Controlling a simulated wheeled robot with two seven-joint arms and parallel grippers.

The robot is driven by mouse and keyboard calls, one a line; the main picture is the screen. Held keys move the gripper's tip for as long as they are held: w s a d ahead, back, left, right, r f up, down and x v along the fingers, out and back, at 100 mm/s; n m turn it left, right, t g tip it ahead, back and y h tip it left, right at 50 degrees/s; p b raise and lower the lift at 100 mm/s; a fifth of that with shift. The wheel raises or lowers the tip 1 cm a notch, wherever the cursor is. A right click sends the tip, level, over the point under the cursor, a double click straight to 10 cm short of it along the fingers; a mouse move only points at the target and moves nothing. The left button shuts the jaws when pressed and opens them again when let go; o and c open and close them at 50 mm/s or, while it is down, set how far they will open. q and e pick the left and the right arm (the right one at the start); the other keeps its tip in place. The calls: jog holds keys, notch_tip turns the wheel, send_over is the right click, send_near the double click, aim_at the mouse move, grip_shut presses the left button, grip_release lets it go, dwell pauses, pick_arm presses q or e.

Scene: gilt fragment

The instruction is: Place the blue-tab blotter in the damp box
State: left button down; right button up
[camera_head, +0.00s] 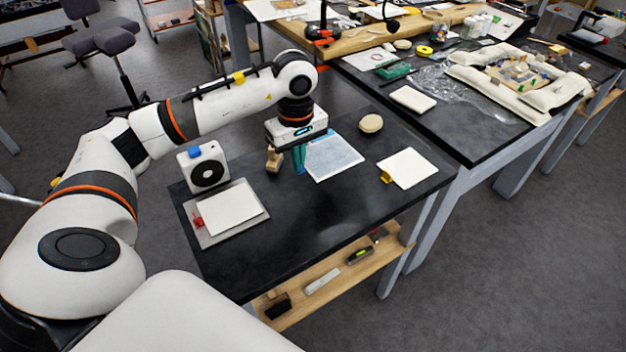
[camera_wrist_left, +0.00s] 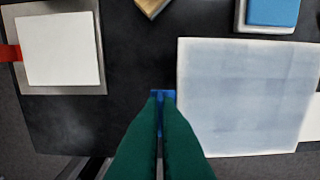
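The blue-tab blotter (camera_head: 334,158) is a pale bluish sheet with a light border. In the left wrist view the blotter (camera_wrist_left: 245,95) is large and looks raised above the black table. My left gripper (camera_head: 299,158), with green fingers, is at its left edge. In the wrist view the left gripper's fingertips (camera_wrist_left: 163,97) are closed together on the small blue tab. A white-rimmed box with a blue inside or top (camera_wrist_left: 270,12) is at the wrist view's upper edge, partly cut off. It may be the damp box; my arm seems to hide it in the head view. My right gripper is out of view.
A red-tab sheet (camera_head: 228,208) lies on a grey tray (camera_head: 258,226). A fan unit (camera_head: 203,167) and wooden piece (camera_head: 273,158) stand left of my gripper. A yellow-tab sheet (camera_head: 410,167) and round beige disc (camera_head: 371,123) are right. The table's front is clear.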

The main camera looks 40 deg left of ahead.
aim_at(299, 174)
pick_arm(q)
notch_tip(299, 174, down, 4)
jog(key=shift+s+f+p, duration=0.1)
jog(key=shift+f+p, duration=0.1)
jog(key=shift+p, duration=0.25)
jog(key=shift+f, duration=0.6)
notch_tip(299, 174, down, 3)
jog(key=shift+f+p, duration=0.1)
jog(key=shift+p, duration=0.3)
jog(key=shift+f, duration=0.1)
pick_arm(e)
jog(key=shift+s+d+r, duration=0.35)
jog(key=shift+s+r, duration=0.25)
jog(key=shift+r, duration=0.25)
pick_arm(q)
jog(key=shift+f, duration=0.2)
jog(key=c, duration=1.7)
grip_release()
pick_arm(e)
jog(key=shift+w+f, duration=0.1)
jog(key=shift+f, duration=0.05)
pick_arm(q)
jog(key=shift+r, duration=0.1)
